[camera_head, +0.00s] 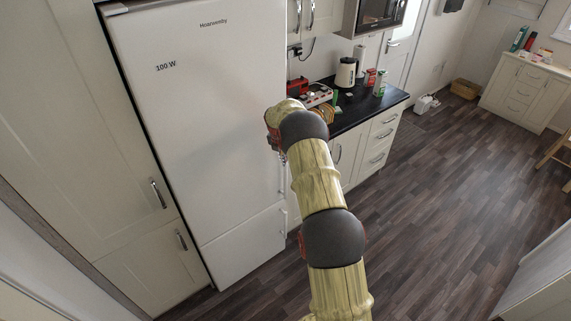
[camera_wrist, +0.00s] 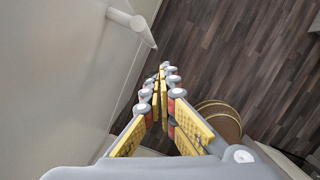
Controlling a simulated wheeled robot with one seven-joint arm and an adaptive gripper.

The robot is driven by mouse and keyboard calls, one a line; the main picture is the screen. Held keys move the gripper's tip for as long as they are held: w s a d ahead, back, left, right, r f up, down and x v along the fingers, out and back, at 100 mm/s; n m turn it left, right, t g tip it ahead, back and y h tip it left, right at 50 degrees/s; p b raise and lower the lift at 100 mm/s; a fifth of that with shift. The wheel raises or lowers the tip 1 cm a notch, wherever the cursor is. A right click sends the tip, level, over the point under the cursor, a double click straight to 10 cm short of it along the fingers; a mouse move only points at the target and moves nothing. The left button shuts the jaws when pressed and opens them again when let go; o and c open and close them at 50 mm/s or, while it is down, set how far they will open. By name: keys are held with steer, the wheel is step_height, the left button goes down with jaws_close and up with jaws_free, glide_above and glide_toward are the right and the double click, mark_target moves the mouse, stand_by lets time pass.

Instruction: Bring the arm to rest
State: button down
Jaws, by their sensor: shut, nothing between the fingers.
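My arm reaches forward through the middle of the head view, in front of the white fridge (camera_head: 190,130). My gripper (camera_wrist: 161,72) shows in the wrist view with its yellow-padded fingers together at the tips and nothing between them. In the head view the gripper is mostly hidden behind my own wrist. In the wrist view a white door with a handle (camera_wrist: 127,19) lies just left of the fingers, apart from them. The dark wooden floor is below.
A black worktop (camera_head: 345,117) with a kettle (camera_head: 346,73) and several small items lies beyond my arm. A microwave (camera_head: 380,12) hangs above it. A round brown object (camera_wrist: 220,120) is right of the fingers. The floor (camera_head: 440,190) to the right is clear.

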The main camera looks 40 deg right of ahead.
steer(key=shift+s+r+m, duration=0.9)
steer(key=shift+r+m, duration=0.8)
steer(key=shift+r, duration=1.35)
steer(key=s+a+r+m+t+y+b, duration=0.1)
steer(key=s+a+r+m+t+b, duration=0.1)
steer(key=s+a+m+b, duration=0.8)
steer(key=s+a+r+m+t+y+b, duration=0.1)
steer(key=s+a+m+b, duration=0.9)
steer(key=s+a, duration=1.9)
steer(key=s+r+t+b, duration=0.1)
steer(key=s+b, duration=0.2)
steer(key=shift+s+r+y, duration=0.15)
steer(key=shift+s+y, duration=0.15)
steer(key=shift+s, duration=0.05)
